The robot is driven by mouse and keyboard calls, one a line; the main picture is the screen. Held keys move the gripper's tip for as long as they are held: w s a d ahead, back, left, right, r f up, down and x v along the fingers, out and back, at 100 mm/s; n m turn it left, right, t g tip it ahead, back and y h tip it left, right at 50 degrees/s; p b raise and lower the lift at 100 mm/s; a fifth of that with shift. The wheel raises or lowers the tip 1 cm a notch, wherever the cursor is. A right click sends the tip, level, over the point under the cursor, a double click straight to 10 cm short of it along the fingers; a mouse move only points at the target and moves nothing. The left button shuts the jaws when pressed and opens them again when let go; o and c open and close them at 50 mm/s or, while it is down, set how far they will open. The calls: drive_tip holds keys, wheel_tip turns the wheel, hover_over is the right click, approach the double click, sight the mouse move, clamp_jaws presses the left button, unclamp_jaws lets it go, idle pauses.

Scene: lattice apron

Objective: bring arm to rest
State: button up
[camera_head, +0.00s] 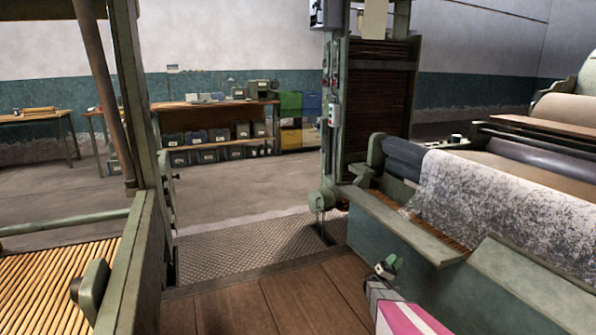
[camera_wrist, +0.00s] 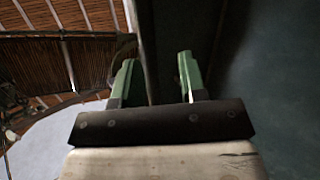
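My gripper (camera_wrist: 158,72) shows in the wrist view with its two green fingers apart and nothing between them. In the head view my gripper (camera_head: 386,267) is small, low and right of centre, close beside the green machine trough. Its fingers are too small to judge there. My arm, with a pink and white part, comes in from the bottom edge behind it.
A green machine (camera_head: 440,290) with a speckled sheet (camera_head: 500,205) stands on the right. A slatted frame (camera_head: 50,285) and green post stand on the left. Between them lie a plank floor (camera_head: 265,305) and metal plate (camera_head: 240,248), both clear. A workbench (camera_head: 215,104) stands behind.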

drive_tip(key=s+a+r+m+g+y, duration=0.1)
drive_tip(key=s+a+r+g+y, duration=0.2)
drive_tip(key=s+y, duration=0.5)
drive_tip(key=s+a+r+m+g+y, duration=0.1)
drive_tip(key=s+r+g+y, duration=0.25)
drive_tip(key=s+y, duration=0.4)
drive_tip(key=s+a+r+n+t+y, duration=0.1)
drive_tip(key=s+a+r+y, duration=0.1)
drive_tip(key=s+a+y, duration=0.4)
drive_tip(key=s+a+r+t+y, duration=0.2)
drive_tip(key=s+a+y, duration=0.5)
drive_tip(key=a, duration=0.9)
drive_tip(key=shift+s+a+r+n, duration=0.25)
drive_tip(key=shift+s+r+n, duration=0.2)
drive_tip(key=shift+s, duration=0.35)
